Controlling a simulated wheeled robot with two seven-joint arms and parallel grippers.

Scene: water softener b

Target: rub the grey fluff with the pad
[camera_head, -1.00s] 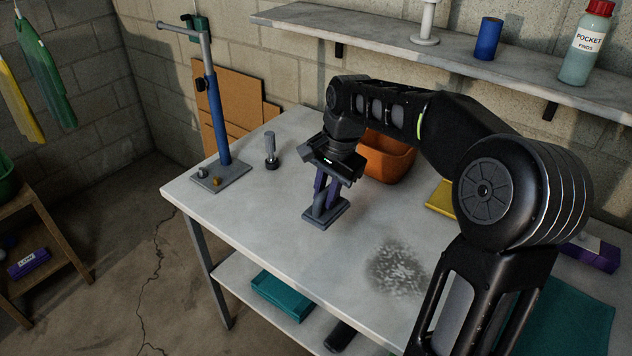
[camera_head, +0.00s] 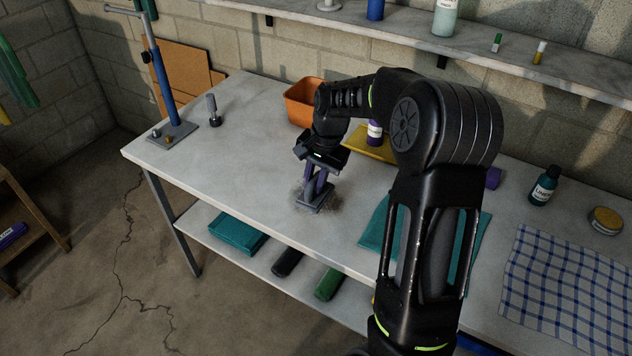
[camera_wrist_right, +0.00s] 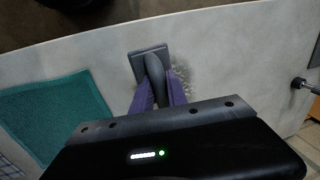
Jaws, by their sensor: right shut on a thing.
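The pad (camera_head: 315,201) is a dark grey flat block with an upright handle. My right gripper (camera_head: 318,182) is shut on the pad's handle, with its purple fingers on either side. In the right wrist view the pad (camera_wrist_right: 149,50) is held between the purple fingers of the gripper (camera_wrist_right: 158,85). The grey fluff (camera_head: 334,202) is a dusty patch on the pale table top, partly hidden under the pad. It also shows beside the pad in the wrist view (camera_wrist_right: 182,76). The pad is at or just above the table surface; I cannot tell exact contact. My left gripper is out of view.
An orange bin (camera_head: 300,105) and a yellow board (camera_head: 362,149) lie behind the arm. A teal cloth (camera_wrist_right: 50,112) lies near the patch. A blue stand (camera_head: 163,95) and a small grey post (camera_head: 213,110) are at the left. A checked cloth (camera_head: 565,290) lies at the right.

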